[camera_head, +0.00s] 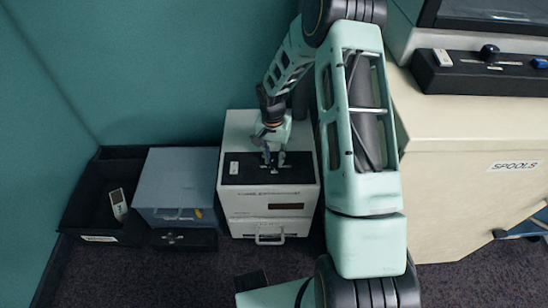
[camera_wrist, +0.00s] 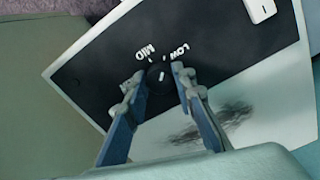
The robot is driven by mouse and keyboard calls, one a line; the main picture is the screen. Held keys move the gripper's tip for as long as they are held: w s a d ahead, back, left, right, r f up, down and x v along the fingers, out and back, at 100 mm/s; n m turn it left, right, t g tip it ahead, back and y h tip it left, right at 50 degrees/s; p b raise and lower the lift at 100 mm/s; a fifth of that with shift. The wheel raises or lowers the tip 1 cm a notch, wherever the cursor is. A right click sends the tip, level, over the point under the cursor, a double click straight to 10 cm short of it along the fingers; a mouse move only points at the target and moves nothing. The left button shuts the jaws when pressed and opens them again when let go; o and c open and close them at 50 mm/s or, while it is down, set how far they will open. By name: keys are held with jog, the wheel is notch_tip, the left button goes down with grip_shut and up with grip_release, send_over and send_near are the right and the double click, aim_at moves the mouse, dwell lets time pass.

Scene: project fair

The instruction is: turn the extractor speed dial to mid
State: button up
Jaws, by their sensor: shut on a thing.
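The extractor is a white box (camera_head: 240,205) with a black top panel (camera_head: 296,172), below my arm in the head view. In the wrist view its black panel (camera_wrist: 105,60) bears white MID and LOW lettering. The small round black speed dial (camera_wrist: 158,76) sits just below the lettering, with a short pale mark on it. The mark points roughly up towards the lettering; I cannot tell its exact setting. My gripper (camera_wrist: 157,80) points down with one finger on each side of the dial, shut on it. In the head view my gripper (camera_head: 273,160) hides the dial.
A white switch (camera_head: 234,167) is on the panel's left. A grey-blue box (camera_head: 178,180) and a black bin (camera_head: 85,205) holding a small white device (camera_head: 118,204) stand to the left. A cream cabinet (camera_head: 450,135) labelled SPOOLS is on the right. The teal wall (camera_head: 150,70) is behind.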

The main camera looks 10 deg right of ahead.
grip_shut()
jog(key=shift+n, duration=0.4)
jog(key=n+p, duration=0.1)
jog(key=n, duration=0.2)
jog(key=shift+n, duration=0.3)
jog(key=n+p, duration=0.1)
jog(key=n, duration=0.3)
jog(key=shift+n, duration=0.3)
jog(key=o, duration=1)
grip_release()
jog(key=shift+o, duration=0.2)
jog(key=shift+r, duration=0.1)
